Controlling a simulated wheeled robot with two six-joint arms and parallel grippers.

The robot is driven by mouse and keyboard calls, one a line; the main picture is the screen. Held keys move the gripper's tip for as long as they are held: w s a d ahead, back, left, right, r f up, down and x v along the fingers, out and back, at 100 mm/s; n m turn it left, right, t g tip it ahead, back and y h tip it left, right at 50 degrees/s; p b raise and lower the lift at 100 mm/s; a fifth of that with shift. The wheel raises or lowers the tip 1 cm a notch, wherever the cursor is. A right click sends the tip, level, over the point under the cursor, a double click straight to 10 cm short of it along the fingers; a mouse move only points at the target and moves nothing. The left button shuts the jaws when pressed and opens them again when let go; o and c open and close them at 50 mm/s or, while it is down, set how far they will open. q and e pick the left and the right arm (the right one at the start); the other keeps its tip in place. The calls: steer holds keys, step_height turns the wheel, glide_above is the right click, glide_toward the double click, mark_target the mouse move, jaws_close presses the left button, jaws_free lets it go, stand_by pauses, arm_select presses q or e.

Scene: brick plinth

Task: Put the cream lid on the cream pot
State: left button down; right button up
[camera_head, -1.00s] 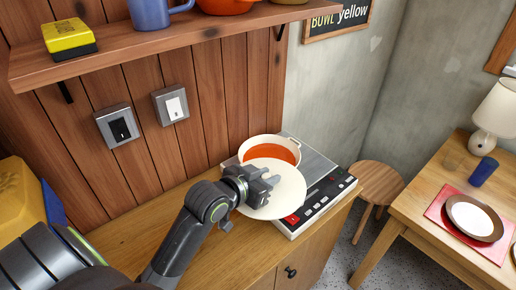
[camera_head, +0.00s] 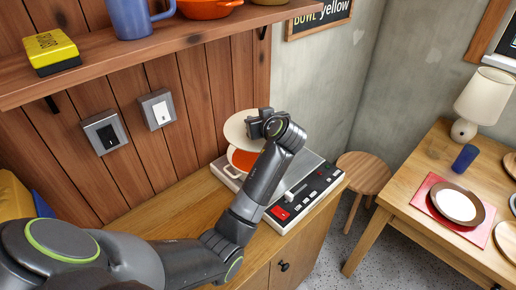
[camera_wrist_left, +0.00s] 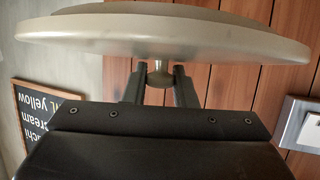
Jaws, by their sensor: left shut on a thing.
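The cream lid (camera_head: 239,127) is in my left gripper (camera_head: 262,124), which is shut on its knob. In the left wrist view the lid (camera_wrist_left: 160,36) spans the top of the picture, with its knob (camera_wrist_left: 160,78) between the two fingers (camera_wrist_left: 160,86). In the head view the lid is raised above the cream pot (camera_head: 233,171), apart from it and toward its back. The pot has an orange inside and sits on the cooker (camera_head: 297,190). My left arm hides much of the pot. My right gripper is not in view.
A wooden shelf (camera_head: 150,58) with a blue mug (camera_head: 138,17) and an orange pot (camera_head: 208,8) hangs above. Wall switches (camera_head: 105,131) are at the left. A stool (camera_head: 364,173) and a table with a lamp (camera_head: 483,100) stand at the right.

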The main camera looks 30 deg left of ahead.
arm_select(q)
step_height(320, 180, down, 9)
steer(key=p, duration=0.1)
steer(key=shift+r+p, duration=0.2)
steer(key=shift+p, duration=0.15)
steer(key=c, duration=1.2)
jaws_free()
steer(key=shift+s, duration=0.1)
